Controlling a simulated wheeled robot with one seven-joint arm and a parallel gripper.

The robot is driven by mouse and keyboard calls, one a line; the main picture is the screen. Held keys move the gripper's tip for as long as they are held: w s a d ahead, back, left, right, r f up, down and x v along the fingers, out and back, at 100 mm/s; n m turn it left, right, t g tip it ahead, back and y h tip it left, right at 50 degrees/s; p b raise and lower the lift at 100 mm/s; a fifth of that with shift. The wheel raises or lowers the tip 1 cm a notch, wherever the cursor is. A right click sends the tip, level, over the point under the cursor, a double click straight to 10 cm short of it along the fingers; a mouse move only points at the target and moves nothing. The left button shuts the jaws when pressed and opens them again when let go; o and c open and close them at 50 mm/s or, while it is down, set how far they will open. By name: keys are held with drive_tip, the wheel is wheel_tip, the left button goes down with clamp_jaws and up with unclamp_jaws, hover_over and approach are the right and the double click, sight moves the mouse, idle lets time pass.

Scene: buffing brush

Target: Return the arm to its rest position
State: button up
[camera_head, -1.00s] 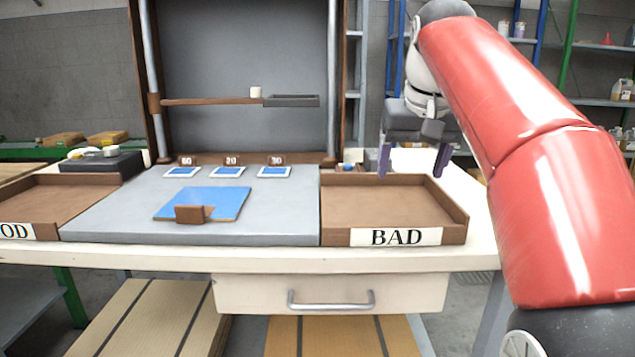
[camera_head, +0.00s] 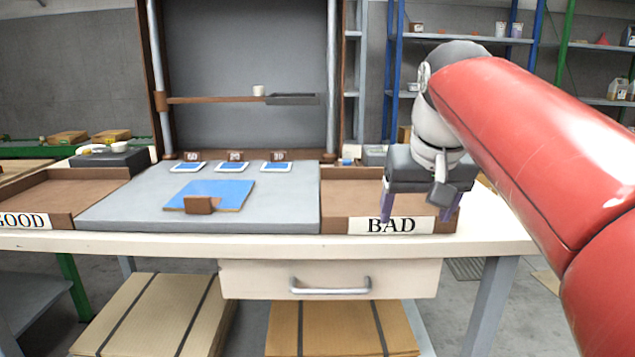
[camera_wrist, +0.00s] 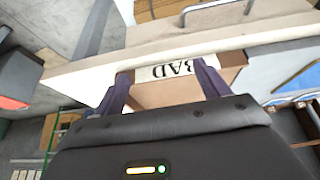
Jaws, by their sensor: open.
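My gripper (camera_head: 416,212) is open and empty, with its two purple fingers pointing down in front of the right part of the BAD tray (camera_head: 345,192). In the wrist view my gripper (camera_wrist: 160,85) shows both fingers spread apart, with the BAD label (camera_wrist: 172,70) between and beyond them and nothing held. My red arm reaches in from the right side of the head view. The gripper hides the right part of the BAD tray.
A grey work surface (camera_head: 120,208) holds a blue sheet (camera_head: 225,192) with a small brown block (camera_head: 200,205). The GOOD tray (camera_head: 70,187) stands at the left. A drawer with a handle (camera_head: 330,289) is under the tabletop. Shelves (camera_head: 460,45) stand behind.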

drive_tip(key=s+f, duration=0.8)
drive_tip(key=f, duration=0.3)
drive_tip(key=s+f, duration=0.9)
drive_tip(key=f, duration=0.2)
drive_tip(key=shift+d+f+t, duration=0.2)
drive_tip(key=shift+d+t, duration=0.1)
drive_tip(key=shift+t, duration=0.1)
drive_tip(key=shift+o, duration=0.3)
drive_tip(key=shift+s, duration=0.1)
